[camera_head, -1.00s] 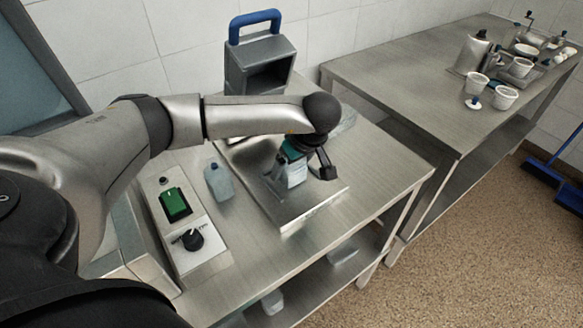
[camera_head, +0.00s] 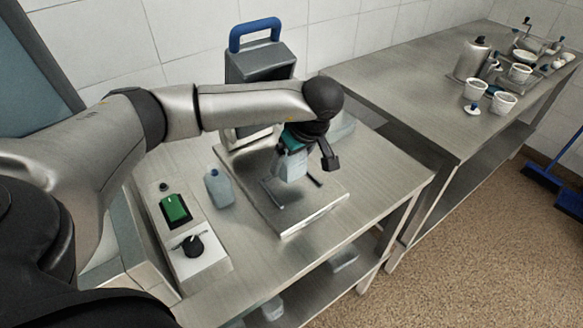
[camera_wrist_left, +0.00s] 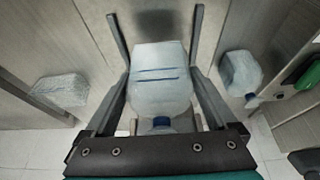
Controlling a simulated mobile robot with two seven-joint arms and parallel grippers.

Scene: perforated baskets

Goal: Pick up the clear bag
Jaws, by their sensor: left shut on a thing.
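My left gripper (camera_head: 300,165) is shut on a translucent, pale blue bottle-like bag (camera_head: 291,164) with a blue cap. It hangs over the flat metal plate of a device on the near table. In the left wrist view the held bag (camera_wrist_left: 160,75) sits between the two fingers, with blue lines across it and its cap toward the wrist. A similar capped container (camera_head: 218,187) stands left of the plate. A clear, crinkled package (camera_head: 343,127) lies behind the arm at the table's back; it also shows at left in the wrist view (camera_wrist_left: 60,90). My right gripper is out of view.
The metal plate (camera_head: 315,208) belongs to a device with a blue-handled housing (camera_head: 260,60). A control box (camera_head: 185,230) with a green switch and black knob stands at left. The table's front right is bare. A second table (camera_head: 400,80) holds cups and a metal jug.

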